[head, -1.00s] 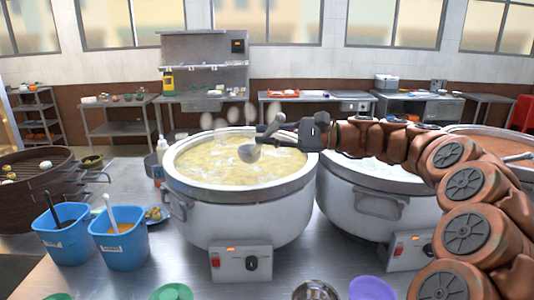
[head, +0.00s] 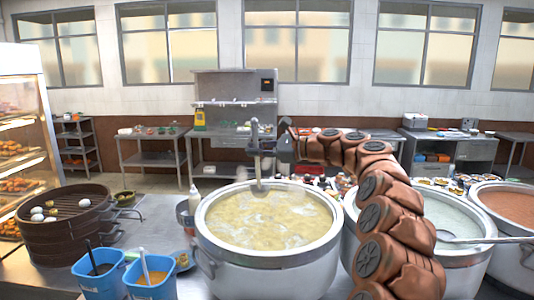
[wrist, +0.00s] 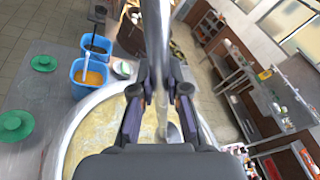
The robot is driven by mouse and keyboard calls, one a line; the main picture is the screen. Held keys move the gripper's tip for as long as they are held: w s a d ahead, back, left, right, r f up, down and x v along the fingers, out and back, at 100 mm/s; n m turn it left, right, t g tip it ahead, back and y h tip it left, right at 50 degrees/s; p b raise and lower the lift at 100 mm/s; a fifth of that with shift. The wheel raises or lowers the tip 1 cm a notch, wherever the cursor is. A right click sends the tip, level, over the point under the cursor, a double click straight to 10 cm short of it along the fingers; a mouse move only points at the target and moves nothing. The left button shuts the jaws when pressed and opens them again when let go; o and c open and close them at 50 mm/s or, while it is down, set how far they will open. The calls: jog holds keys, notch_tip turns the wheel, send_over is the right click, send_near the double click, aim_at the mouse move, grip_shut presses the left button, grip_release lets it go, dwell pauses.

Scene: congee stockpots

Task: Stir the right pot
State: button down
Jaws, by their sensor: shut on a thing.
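My gripper (head: 268,148) is shut on the handle of a metal ladle (head: 258,170) and holds it nearly upright at the back of the left pot (head: 290,260). The left pot holds pale yellow congee (head: 268,218). The wrist view shows the ladle's handle (wrist: 158,35) between my gripper's fingers (wrist: 160,88) and its bowl (wrist: 173,132) near the pot's rim. I cannot tell whether the bowl touches the congee. The middle pot (head: 465,252) holds whitish congee, with another ladle (head: 445,236) in it. The right pot (head: 524,252) holds reddish-brown congee.
Two blue tubs (head: 98,268) with utensils stand front left, beside a dark steamer (head: 65,225) with buns. My arm crosses above the middle pot. Side tables line the back wall.

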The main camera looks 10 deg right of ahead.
notch_tip(320, 180, down, 16)
jog(key=b, duration=1.3)
jog(key=shift+r, duration=0.2)
jog(key=shift+w, duration=0.1)
jog(key=shift+a, duration=0.15)
